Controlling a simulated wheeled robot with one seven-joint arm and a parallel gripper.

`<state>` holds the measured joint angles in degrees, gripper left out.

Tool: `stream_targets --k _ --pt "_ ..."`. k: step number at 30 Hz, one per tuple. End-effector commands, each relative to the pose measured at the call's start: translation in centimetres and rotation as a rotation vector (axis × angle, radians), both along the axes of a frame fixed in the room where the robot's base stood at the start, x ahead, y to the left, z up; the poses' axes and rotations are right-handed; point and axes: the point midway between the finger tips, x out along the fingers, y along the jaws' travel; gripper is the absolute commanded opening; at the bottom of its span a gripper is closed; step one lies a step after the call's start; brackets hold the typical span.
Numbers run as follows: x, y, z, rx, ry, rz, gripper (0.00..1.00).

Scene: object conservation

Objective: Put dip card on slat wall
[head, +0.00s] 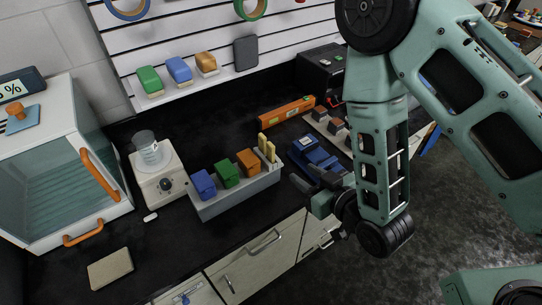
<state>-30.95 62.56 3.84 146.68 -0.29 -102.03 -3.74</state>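The white slat wall (205,30) runs along the back, with horizontal slats. A dark grey upright card-like panel (246,53) stands against its lower part, on a white ledge. I cannot tell for certain which thing is the dip card; narrow yellow upright pieces (267,148) stand at the right end of a grey rack, and a flat beige pad (110,268) lies at the front left. My gripper (304,179) hangs over the dark counter, right of the rack and in front of a blue device (315,154). Its dark fingers look apart, with nothing seen between them.
The grey rack (238,192) holds blue, green and orange blocks. A stirrer-like device (158,178) with a beaker stands left of it, beside a glass-fronted cabinet (55,165). An orange level (286,111) lies behind. Green, blue and orange blocks line the wall ledge (222,75).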

Motion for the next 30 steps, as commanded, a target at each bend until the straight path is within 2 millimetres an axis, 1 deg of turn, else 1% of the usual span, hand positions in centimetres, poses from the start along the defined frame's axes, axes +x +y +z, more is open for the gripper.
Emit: stream_targets --k 1,7,18,27,30 --pt "0.4 0.3 -0.7 0.003 -0.005 0.000 0.38" --pt "2.3 1.6 -1.4 0.003 -0.004 0.000 0.38" --pt "3.6 2.4 -1.9 0.002 -0.002 0.000 0.38" --pt "4.2 2.8 -2.1 0.002 -0.002 0.000 0.38" --pt "5.8 3.9 -2.3 0.001 -0.002 0.000 0.38"
